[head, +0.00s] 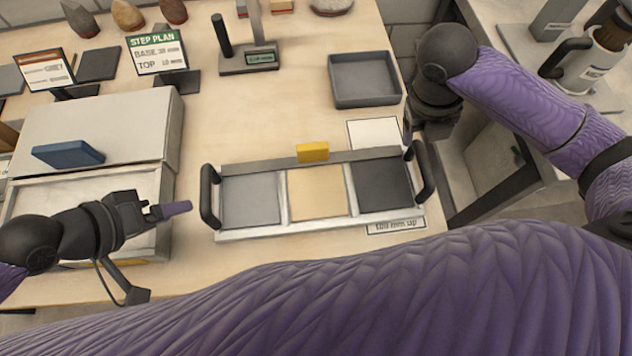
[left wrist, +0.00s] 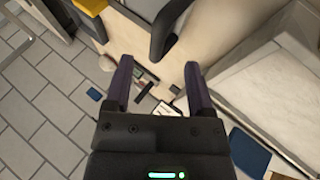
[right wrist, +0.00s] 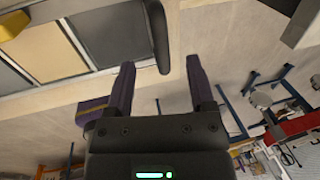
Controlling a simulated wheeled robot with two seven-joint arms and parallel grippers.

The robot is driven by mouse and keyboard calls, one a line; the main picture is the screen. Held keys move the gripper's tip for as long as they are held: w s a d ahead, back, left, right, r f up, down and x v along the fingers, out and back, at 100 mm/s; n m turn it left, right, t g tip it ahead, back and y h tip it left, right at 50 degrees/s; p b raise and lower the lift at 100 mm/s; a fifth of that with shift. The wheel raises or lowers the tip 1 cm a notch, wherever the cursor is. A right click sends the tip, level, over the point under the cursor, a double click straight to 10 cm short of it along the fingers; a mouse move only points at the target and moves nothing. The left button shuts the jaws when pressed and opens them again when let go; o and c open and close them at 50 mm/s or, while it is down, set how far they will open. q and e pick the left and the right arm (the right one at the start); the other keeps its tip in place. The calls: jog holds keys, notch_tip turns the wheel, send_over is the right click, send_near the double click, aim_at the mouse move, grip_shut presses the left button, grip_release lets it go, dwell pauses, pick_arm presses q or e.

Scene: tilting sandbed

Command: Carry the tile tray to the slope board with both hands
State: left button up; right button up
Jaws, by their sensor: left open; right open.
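The tile tray (head: 300,226) lies on the table in the head view, with a grey, a cream and a dark tile in a row and a black handle at each end. My left gripper (head: 180,209) is open, a little left of the left handle (head: 209,196); this handle also shows beyond its fingertips in the left wrist view (left wrist: 165,28). My right gripper (head: 408,140) is open by the right handle (head: 423,172). A pale sloped board, apparently the slope board (head: 95,125), stands at the left.
A yellow block (head: 312,152) sits at the tray's back edge. A blue block (head: 68,154) rests on the left board. An empty grey tray (head: 364,79), a step plan sign (head: 157,54) and a stand (head: 248,60) are behind.

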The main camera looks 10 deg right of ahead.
aim_at(201, 204)
pick_arm(q)
jog(key=x, duration=0.9)
jog(key=shift+w+d+f, duration=0.1)
jog(key=shift+d+f, duration=0.1)
pick_arm(e)
jog(key=f, duration=0.3)
jog(key=d+f, duration=0.1)
jog(key=f, duration=0.2)
jog(key=d+f, duration=0.1)
jog(key=f, duration=0.2)
jog(key=shift+s+f, duration=0.1)
jog(key=shift+f, duration=0.1)
pick_arm(q)
grip_shut()
pick_arm(e)
grip_shut()
pick_arm(q)
jog(key=shift+r, duration=0.1)
pick_arm(e)
jog(key=shift+r, duration=0.1)
